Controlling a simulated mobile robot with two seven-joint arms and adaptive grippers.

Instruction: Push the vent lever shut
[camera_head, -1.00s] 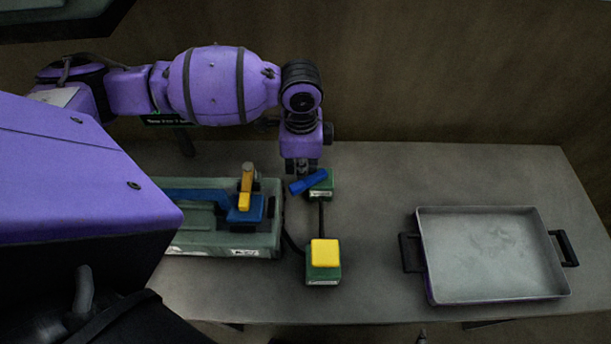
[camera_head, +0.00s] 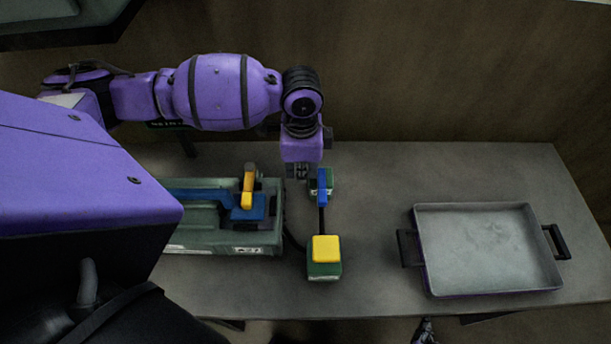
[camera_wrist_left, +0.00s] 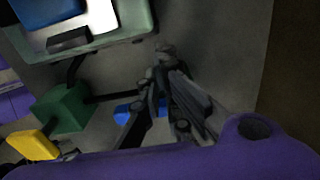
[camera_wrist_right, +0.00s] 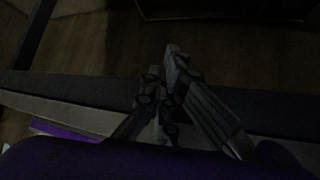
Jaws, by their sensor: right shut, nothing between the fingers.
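The blue vent lever (camera_head: 322,188) sits on a small green block (camera_head: 327,176) at the back of the bench. It lies nearly in line with the black pipe that runs toward the front. My left gripper (camera_head: 298,172) is just left of the lever, low over the bench. In the left wrist view its fingers (camera_wrist_left: 162,65) are together, and part of the blue lever (camera_wrist_left: 135,112) shows behind them. I cannot tell whether they touch it. My right gripper (camera_head: 424,328) barely shows at the front edge; in the right wrist view its fingers (camera_wrist_right: 165,70) are shut and empty.
A second green block with a yellow top (camera_head: 326,249) stands at the pipe's front end. A grey-green case (camera_head: 225,237) with a blue and yellow handle is on the left. A metal tray (camera_head: 485,250) with black handles stands at the right. The bench between is clear.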

